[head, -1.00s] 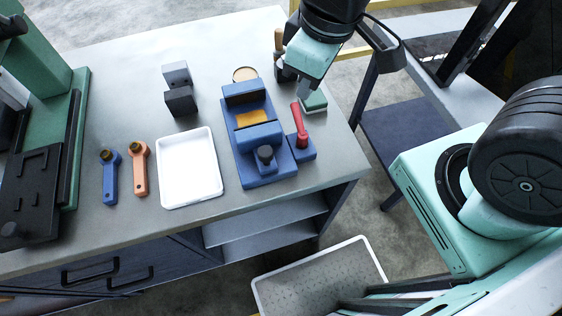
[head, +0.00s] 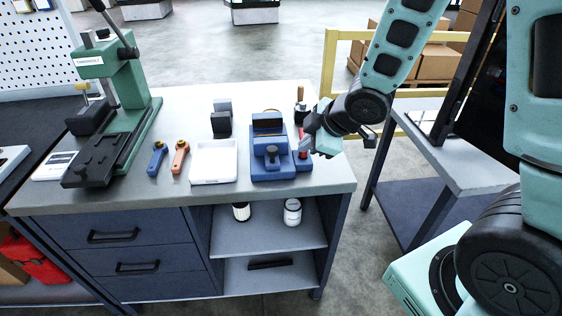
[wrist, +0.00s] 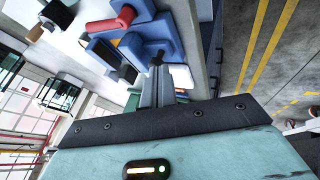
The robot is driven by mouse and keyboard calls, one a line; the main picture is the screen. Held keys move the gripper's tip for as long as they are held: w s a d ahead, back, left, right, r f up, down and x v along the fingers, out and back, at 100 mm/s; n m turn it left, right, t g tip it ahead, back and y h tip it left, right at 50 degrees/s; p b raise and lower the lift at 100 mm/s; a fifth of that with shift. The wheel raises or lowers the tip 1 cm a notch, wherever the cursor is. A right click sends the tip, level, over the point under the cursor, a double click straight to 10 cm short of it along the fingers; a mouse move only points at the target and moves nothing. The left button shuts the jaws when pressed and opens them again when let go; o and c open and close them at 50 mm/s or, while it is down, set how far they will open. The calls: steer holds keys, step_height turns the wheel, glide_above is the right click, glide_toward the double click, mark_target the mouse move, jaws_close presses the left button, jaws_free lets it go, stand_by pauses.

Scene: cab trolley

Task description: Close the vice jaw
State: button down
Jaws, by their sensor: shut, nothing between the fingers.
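The blue vice (head: 272,170) stands near the front right of the workbench top, with a rear jaw block and a front jaw block. In the wrist view the vice (wrist: 165,38) is close ahead of my fingers. A red lever (head: 303,140) on a small blue base is at the vice's right side; it also shows in the wrist view (wrist: 112,20). My gripper (head: 306,149) is shut and empty, low at the right of the vice beside the lever. In the wrist view its fingertips (wrist: 157,62) are at blue parts; I cannot tell whether they touch.
A white tray (head: 213,180), a blue-handled tool (head: 157,160) and an orange-handled tool (head: 180,157) lie left of the vice. A dark block (head: 221,125) stands behind the tray. A green press (head: 125,95) is farther left. The bench's right edge is near my gripper.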

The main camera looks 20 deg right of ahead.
mark_target(279, 157)
steer(key=x, duration=1)
steer(key=shift+w+d+r+p, duration=0.1)
steer(key=shift+w+d+p, duration=0.15)
steer(key=shift+w+p, duration=0.3)
steer(key=shift+w+d+r+p, duration=0.1)
steer(key=shift+w+d+p, duration=0.2)
steer(key=shift+w, duration=0.3)
steer(key=shift+w+d+f, duration=0.1)
steer(key=shift+w, duration=0.6)
